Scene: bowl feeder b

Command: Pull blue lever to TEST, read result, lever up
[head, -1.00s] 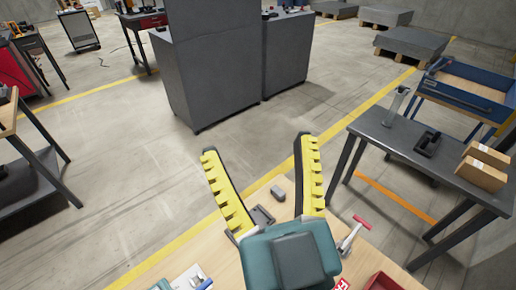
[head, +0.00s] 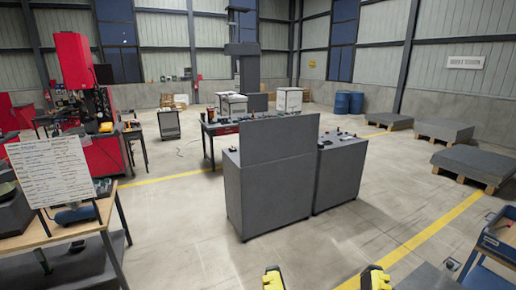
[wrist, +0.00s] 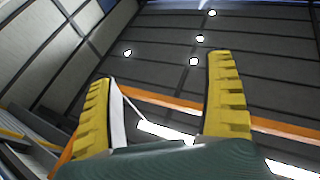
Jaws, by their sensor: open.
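My gripper (head: 323,281) shows only as two yellow-padded fingertips at the bottom edge of the head view. In the wrist view my gripper (wrist: 160,85) is open, its ribbed yellow fingers wide apart with nothing between them. The wrist view looks up at the ceiling and its lamps. I cannot make out the blue lever or a TEST mark in either current view. The bench top below my gripper is out of the picture.
Grey cabinets (head: 268,190) stand ahead on the open floor. A written board (head: 53,170) stands on a wooden-topped bench at the left. A blue cart (head: 497,238) is at the right edge. Pallets with grey slabs (head: 474,164) lie at the far right.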

